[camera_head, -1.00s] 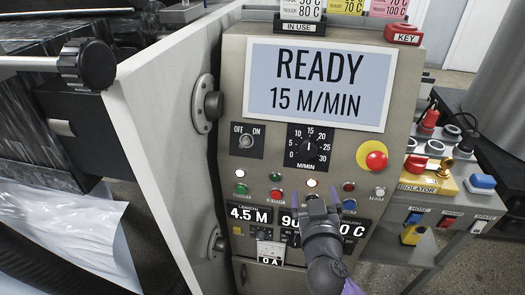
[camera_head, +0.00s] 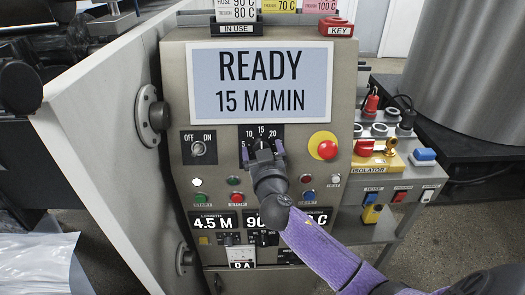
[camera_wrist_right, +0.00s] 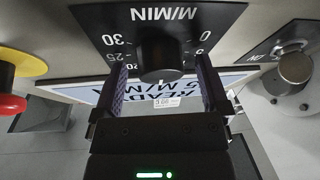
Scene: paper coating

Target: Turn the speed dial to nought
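The speed dial is a black knob on a black M/MIN scale plate (camera_head: 272,132) in the middle of the control panel. In the head view my right gripper (camera_head: 262,147) is in front of the dial and hides most of the knob and the lower scale. In the right wrist view the knob (camera_wrist_right: 165,56) sits between the two purple-padded fingers of the right gripper (camera_wrist_right: 164,85), with a small gap on each side. That gripper is open. The display (camera_head: 261,83) reads READY, 15 M/MIN. My left gripper is not in view.
A red stop button (camera_head: 327,149) on yellow is right of the dial, and an OFF/ON switch (camera_head: 198,148) is left. Lamps and coloured buttons lie below. An isolator box (camera_head: 374,163) stands on the right shelf. A grey side panel (camera_head: 95,130) stands at left.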

